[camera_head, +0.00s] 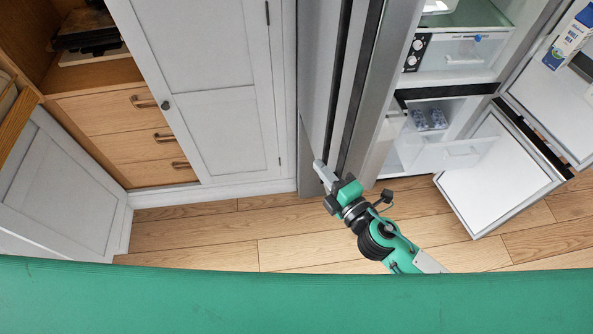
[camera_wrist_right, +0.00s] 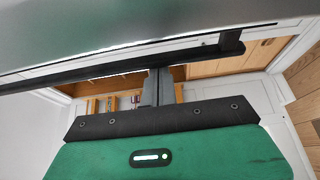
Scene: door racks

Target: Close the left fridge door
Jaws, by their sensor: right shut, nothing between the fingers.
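The fridge's left door (camera_head: 317,75) appears as a tall grey panel with dark strips along its edge, steeply foreshortened left of the fridge interior; how far it stands open I cannot tell exactly. My right gripper (camera_head: 322,172) is shut and empty at the lower end of this door, close to its edge; whether it touches I cannot tell. In the right wrist view the grey door (camera_wrist_right: 110,38) spans the top, with a dark edge strip. The shut fingers (camera_wrist_right: 158,86) point towards that strip, which partly hides their tips. My left gripper is out of view.
The fridge's right-side doors (camera_head: 500,185) stand open, one low over the floor. A drawer with blue items (camera_head: 428,119) shows inside, and a carton (camera_head: 570,38) is in the upper door. White cabinets (camera_head: 215,90) and wooden drawers (camera_head: 130,140) stand left. Wooden floor (camera_head: 220,232) is clear in front.

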